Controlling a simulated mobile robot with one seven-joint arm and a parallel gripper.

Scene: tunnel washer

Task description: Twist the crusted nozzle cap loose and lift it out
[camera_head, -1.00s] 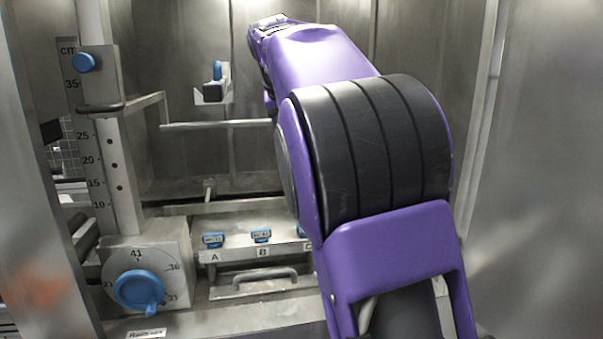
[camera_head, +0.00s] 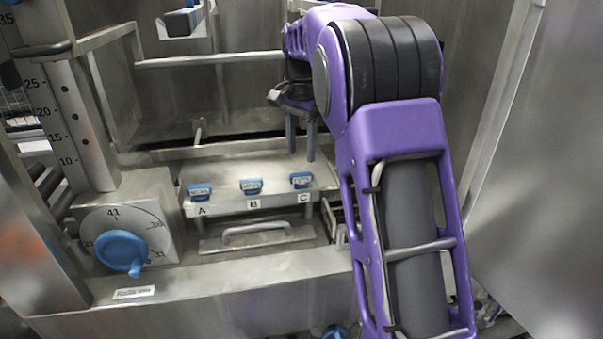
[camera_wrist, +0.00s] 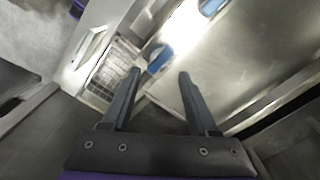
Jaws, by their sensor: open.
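Three small blue caps with pale faces sit on a steel ledge (camera_head: 240,203) in the head view: cap A (camera_head: 200,191), cap B (camera_head: 251,187) and cap C (camera_head: 300,180). I cannot tell at this size which one is crusted. My gripper (camera_head: 301,155) points down, open and empty, with its fingertips just above cap C in the picture. In the wrist view my gripper (camera_wrist: 157,76) shows both fingers spread apart. A blue cap (camera_wrist: 158,60) shows beyond and between the fingertips, not touched. A second blue cap (camera_wrist: 209,6) is at the top edge.
A blue knob (camera_head: 121,251) on a dial plate stands left of the ledge. A metal handle (camera_head: 256,231) lies in front of it. A horizontal rail (camera_head: 210,59) crosses behind, near my gripper. A wire grate (camera_wrist: 117,66) shows beside the ledge. Steel walls close both sides.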

